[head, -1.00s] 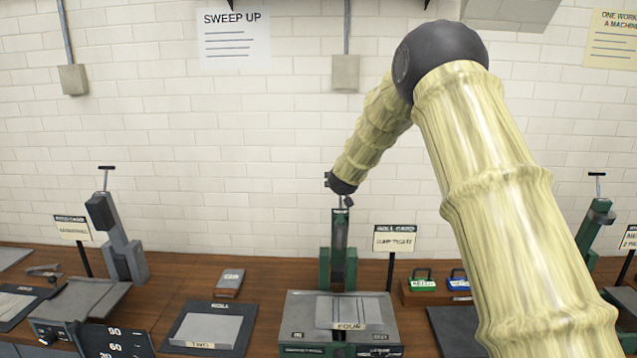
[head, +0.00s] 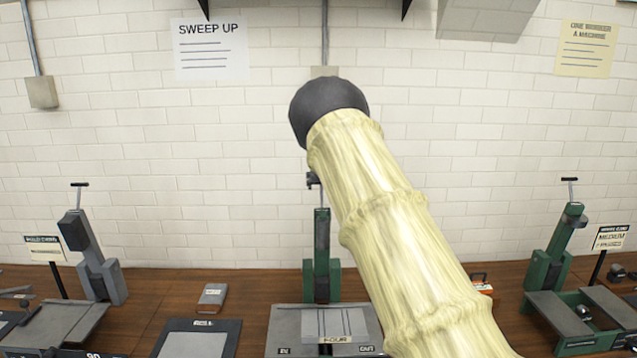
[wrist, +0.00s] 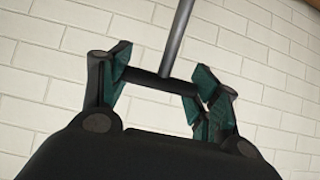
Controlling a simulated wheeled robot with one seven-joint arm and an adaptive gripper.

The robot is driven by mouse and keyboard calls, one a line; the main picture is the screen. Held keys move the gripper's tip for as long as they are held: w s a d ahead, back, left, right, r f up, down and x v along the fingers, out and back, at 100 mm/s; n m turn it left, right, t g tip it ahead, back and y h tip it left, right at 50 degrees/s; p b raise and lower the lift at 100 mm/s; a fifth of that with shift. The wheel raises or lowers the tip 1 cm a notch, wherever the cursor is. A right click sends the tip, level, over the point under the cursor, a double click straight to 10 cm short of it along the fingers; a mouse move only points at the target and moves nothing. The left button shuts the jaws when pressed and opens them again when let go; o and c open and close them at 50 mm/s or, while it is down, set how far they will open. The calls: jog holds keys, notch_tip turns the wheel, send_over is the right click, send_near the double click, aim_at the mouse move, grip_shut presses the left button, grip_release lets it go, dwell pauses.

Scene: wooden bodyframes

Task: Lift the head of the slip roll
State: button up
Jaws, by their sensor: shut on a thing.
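The slip roll in the middle of the bench has an upright green head (head: 322,240) over a grey bed (head: 290,318) with a plate marked FOUR (head: 337,324). My gripper (head: 313,180) is just above the head, mostly hidden behind my arm. In the wrist view my gripper (wrist: 163,80) is shut on a dark crossbar handle (wrist: 150,78), one teal-padded finger at each end. A grey rod (wrist: 178,40) runs from the bar's middle. Whether the head is raised cannot be told.
A grey machine (head: 95,270) with a T-handle stands at left, and a similar green one (head: 555,245) at right. A dark mat with a grey plate (head: 197,343) lies left of the slip roll. A white brick wall (head: 250,150) stands close behind the bench.

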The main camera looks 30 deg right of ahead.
jog(key=shift+d, duration=0.1)
jog(key=o, duration=1.4)
jog(key=shift+w+f, duration=0.1)
jog(key=shift+w, duration=0.05)
jog(key=shift+o, duration=0.3)
jog(key=shift+w+d+f, duration=0.2)
jog(key=shift+w+f, duration=0.05)
jog(key=shift+v, duration=0.9)
jog(key=v, duration=1)
jog(key=shift+s+r, duration=0.2)
